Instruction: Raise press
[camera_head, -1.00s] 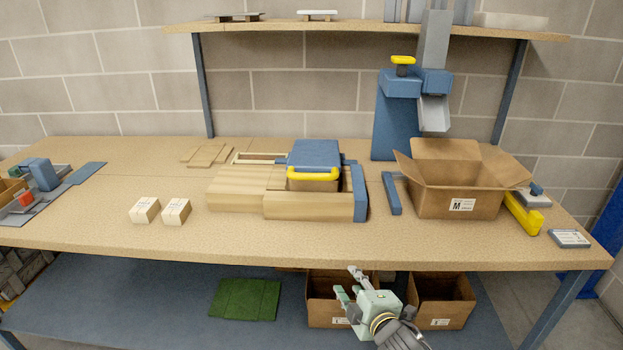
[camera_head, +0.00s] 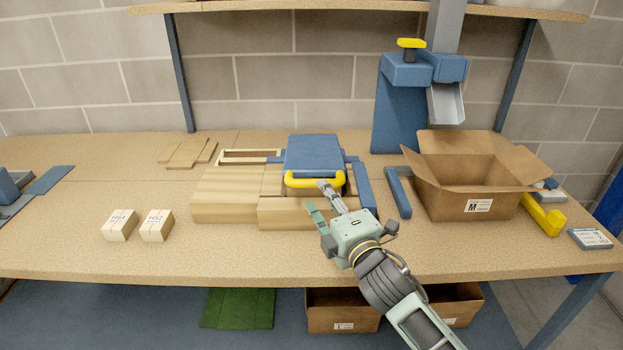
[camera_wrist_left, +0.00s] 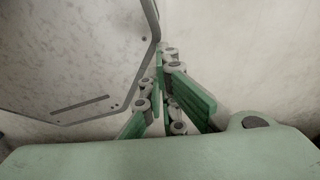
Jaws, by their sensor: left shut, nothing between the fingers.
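The press is a blue plate (camera_head: 313,152) with a yellow bar handle (camera_head: 303,182) along its front edge. It is down over a wooden block among pale wooden blocks (camera_head: 228,195) in the middle of the bench. My right gripper (camera_head: 319,199) is open just in front of the handle. One finger overlaps the handle's right part in the head view; whether it touches cannot be told. The other finger is lower and to the left. My left gripper (camera_wrist_left: 165,98) shows only in the left wrist view, shut and empty beside a grey panel.
An open cardboard box (camera_head: 470,180) stands on the right, beside a blue stand with a yellow knob (camera_head: 411,43). A blue bar (camera_head: 398,193) lies left of the box. Two small labelled boxes (camera_head: 121,224) sit at the front left. The bench's front strip is clear.

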